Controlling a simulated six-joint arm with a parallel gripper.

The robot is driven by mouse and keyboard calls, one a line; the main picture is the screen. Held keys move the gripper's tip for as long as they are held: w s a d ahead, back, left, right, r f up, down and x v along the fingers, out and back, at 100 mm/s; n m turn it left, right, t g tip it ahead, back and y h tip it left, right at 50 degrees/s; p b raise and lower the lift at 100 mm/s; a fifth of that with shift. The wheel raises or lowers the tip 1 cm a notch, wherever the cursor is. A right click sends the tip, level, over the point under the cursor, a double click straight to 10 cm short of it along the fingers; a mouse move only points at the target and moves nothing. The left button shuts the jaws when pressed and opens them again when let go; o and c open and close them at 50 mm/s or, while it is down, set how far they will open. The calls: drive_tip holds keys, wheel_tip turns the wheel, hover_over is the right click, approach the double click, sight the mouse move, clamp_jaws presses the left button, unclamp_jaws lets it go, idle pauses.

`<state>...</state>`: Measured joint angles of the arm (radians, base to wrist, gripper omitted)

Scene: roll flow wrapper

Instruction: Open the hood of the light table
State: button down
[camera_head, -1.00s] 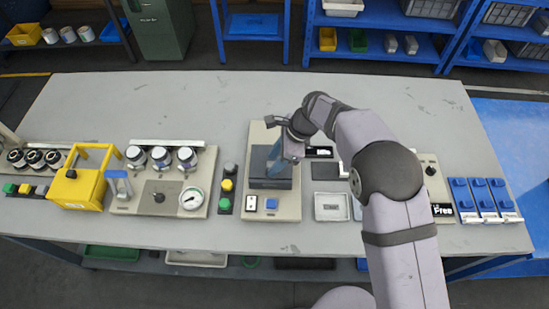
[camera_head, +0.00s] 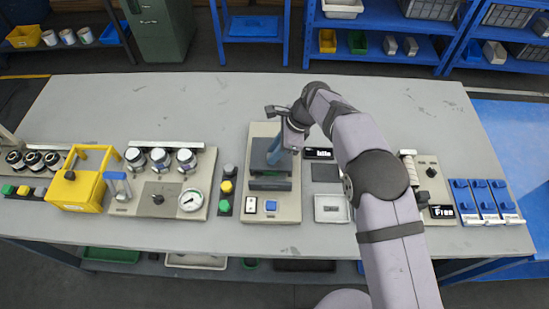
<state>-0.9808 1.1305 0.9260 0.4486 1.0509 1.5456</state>
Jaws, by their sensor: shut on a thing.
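The light table (camera_head: 271,206) is a beige panel in the middle of the workbench, with a white rocker switch and a blue button at its front. Its dark hood (camera_head: 262,150) stands raised at a tilt toward the back, with the dark bed (camera_head: 270,184) showing in front of it. My gripper (camera_head: 278,149) is at the hood's right part, shut on the hood. The exact grip on the hood is partly hidden by the gripper and wrist.
To the left stand a green and yellow button strip (camera_head: 225,189), a gauge panel (camera_head: 146,203) and a yellow box (camera_head: 77,191). To the right are a grey tray (camera_head: 331,208) and blue switches (camera_head: 480,196). The bench behind is clear.

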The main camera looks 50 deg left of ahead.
drive_tip(key=shift+w+a, duration=0.3)
drive_tip(key=c, duration=1.6)
unclamp_jaws()
drive_tip(key=shift+o, duration=0.2)
drive_tip(key=b+v, duration=0.2)
drive_tip(key=v, duration=0.5)
drive_tip(key=shift+r+b, duration=0.15)
drive_tip(key=shift+b, duration=0.15)
drive_tip(key=shift+d, duration=0.1)
